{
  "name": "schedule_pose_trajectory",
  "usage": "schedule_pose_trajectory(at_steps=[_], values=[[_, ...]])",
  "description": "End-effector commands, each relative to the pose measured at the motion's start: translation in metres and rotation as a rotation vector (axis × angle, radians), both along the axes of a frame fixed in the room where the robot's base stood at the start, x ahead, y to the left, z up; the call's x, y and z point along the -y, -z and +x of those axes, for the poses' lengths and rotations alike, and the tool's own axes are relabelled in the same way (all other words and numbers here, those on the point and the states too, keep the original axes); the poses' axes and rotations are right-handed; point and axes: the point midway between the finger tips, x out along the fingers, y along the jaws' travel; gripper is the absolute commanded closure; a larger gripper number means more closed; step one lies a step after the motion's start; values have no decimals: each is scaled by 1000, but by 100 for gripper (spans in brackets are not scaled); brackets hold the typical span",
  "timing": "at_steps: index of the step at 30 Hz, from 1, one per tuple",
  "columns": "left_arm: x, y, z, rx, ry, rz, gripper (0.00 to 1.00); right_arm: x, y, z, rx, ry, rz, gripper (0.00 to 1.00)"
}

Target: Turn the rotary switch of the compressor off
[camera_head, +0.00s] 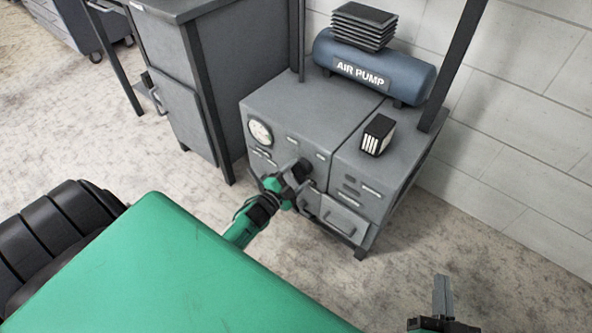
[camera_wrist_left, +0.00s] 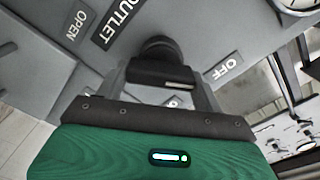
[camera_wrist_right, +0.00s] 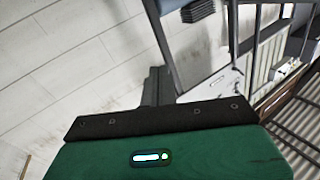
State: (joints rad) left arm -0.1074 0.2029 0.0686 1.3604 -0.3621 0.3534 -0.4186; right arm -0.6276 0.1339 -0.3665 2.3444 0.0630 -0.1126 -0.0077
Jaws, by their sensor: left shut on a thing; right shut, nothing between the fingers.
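The compressor (camera_head: 285,108) is a grey cabinet with a blue air tank labelled AIR PUMP (camera_head: 375,68) on top. Its black rotary switch (camera_wrist_left: 160,62) sticks out of the front panel in the left wrist view, between the labels OFF (camera_wrist_left: 228,67) and OPEN (camera_wrist_left: 77,27). My left gripper (camera_head: 298,172) is at the front panel, its fingers on both sides of the switch knob and shut on it. The knob's white mark shows between the fingers. My right gripper (camera_head: 442,292) is shut and empty, low at the right of the head view, away from the compressor.
A round gauge (camera_head: 260,132) sits on the panel's upper left. A small black box (camera_head: 378,135) stands on the cabinet top. A grey workbench (camera_head: 185,80) stands left of the compressor, a tiled wall (camera_head: 520,110) behind. The floor around my right gripper is clear.

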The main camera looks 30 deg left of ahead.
Motion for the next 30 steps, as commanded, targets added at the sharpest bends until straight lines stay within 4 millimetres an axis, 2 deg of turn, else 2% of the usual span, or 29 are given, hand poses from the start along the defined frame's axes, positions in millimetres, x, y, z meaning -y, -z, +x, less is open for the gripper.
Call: schedule_pose_trajectory(at_steps=[6, 16, 17, 20, 30], values=[[0, 1, 0, -3, 0, -25, 55, -2, 9, -4, -44, -10, -10, 100], [0, 1, 0, -4, 0, -28, 55, -2, 9, -4, -46, -10, -11, 100], [0, 1, 0, -4, 0, -28, 28, -2, 9, -4, -47, -10, -10, 100], [0, 1, 0, -3, 0, -27, 10, -2, 9, -4, -46, -10, -10, 100], [0, 0, -3, -3, 1, -26, 10, -3, 8, -4, -47, -10, -11, 100]])
